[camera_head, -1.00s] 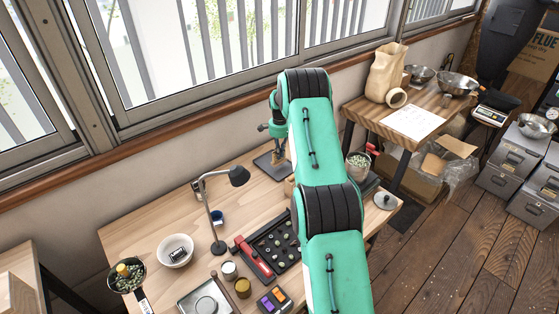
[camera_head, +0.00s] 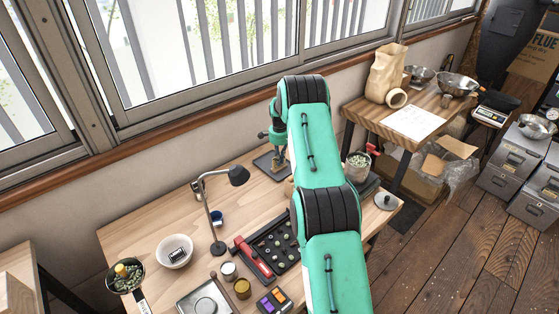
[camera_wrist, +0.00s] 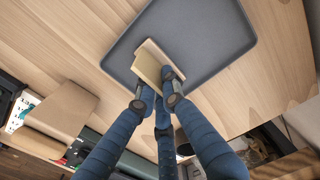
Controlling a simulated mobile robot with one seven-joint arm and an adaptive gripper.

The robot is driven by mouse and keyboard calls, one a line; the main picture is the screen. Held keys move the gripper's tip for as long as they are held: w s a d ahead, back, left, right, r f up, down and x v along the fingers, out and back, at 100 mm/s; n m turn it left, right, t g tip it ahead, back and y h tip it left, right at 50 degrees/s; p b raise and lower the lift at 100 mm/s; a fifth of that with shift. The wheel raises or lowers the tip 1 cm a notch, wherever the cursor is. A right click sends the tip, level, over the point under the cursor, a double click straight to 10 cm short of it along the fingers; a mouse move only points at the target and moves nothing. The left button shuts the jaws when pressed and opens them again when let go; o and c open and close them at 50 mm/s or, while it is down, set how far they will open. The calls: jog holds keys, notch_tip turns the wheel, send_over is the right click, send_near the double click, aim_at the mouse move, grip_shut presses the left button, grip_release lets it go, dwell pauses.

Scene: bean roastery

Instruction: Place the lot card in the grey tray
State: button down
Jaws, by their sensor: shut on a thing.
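The lot card (camera_wrist: 152,62) is a tan card that looks folded, with a paler face. My gripper (camera_wrist: 160,88), with its blue fingers, is shut on the near edge of the card in the wrist view. The grey tray (camera_wrist: 205,30) is a flat, dark grey, rounded tray lying behind the card, which overlaps its surface. I cannot tell whether the card touches the tray. In the head view the tray (camera_head: 264,165) shows at the back of the wooden table, under my gripper (camera_head: 277,160); the card is too small to make out there.
The desk lamp (camera_head: 214,210) stands left of my arm. A black bean tray (camera_head: 277,243), a red-handled tool (camera_head: 254,260) and a white bowl (camera_head: 174,251) lie nearer the front.

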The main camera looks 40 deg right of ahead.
aim_at(280, 167)
jog(key=c, duration=1.9)
grip_release()
jog(key=shift+o, duration=0.2)
jog(key=shift+r, duration=0.1)
notch_tip(280, 167, up, 12)
jog(key=p, duration=0.2)
jog(key=shift+p, duration=0.35)
